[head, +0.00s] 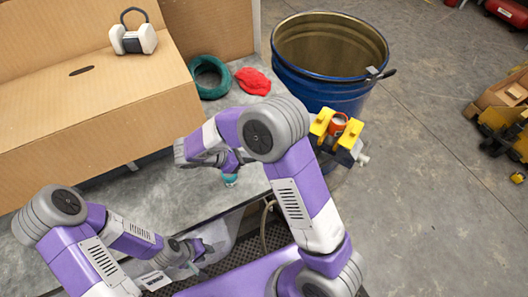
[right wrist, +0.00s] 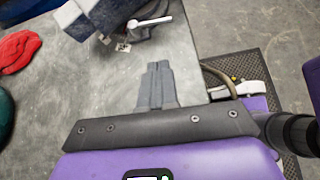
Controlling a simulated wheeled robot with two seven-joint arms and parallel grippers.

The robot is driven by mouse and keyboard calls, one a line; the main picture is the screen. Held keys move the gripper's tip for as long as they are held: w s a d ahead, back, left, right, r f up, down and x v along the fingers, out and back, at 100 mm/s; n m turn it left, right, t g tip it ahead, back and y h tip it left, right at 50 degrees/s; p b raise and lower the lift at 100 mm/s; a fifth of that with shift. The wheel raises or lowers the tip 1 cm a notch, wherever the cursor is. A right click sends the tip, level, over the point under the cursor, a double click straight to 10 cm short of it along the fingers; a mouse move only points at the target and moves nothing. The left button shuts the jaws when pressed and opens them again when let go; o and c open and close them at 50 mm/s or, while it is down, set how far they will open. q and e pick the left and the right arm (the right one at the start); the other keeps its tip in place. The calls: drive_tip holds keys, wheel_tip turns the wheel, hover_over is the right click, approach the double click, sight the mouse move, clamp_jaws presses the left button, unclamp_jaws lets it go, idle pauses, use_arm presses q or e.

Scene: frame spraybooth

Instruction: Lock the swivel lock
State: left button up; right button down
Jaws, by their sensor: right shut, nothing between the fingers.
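A vise with yellow jaws (head: 322,122) stands at the bench's right end, with an orange-rimmed cup-like part between the jaws. A pale lever (head: 362,158) sticks out low on its right side. In the right wrist view, a white lever (right wrist: 150,22) shows at the blue-grey vise base (right wrist: 92,14), apart from my fingers; it looks like the swivel lock. My right gripper (right wrist: 158,66) is shut and empty over the grey bench. My right arm hides it in the head view. My left gripper (head: 203,255) is low at the bench's front edge; its finger gap is unclear.
A blue drum (head: 325,85) stands behind the vise. Bare bench (right wrist: 95,90) surrounds my right fingers. A dark mat (right wrist: 250,68) lies beyond its edge.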

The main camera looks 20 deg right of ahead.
drive_tip(key=x, duration=0.9)
drive_tip(key=shift+s+b, duration=0.2)
drive_tip(key=shift+b, duration=0.15)
drive_tip(key=d, duration=0.1)
drive_tip(key=d+f, duration=0.1)
drive_tip(key=d, duration=0.1)
drive_tip(key=shift+d, duration=0.15)
drive_tip(key=shift+w+d, duration=0.1)
drive_tip(key=shift+d, duration=0.35)
drive_tip(key=shift+f, duration=0.1)
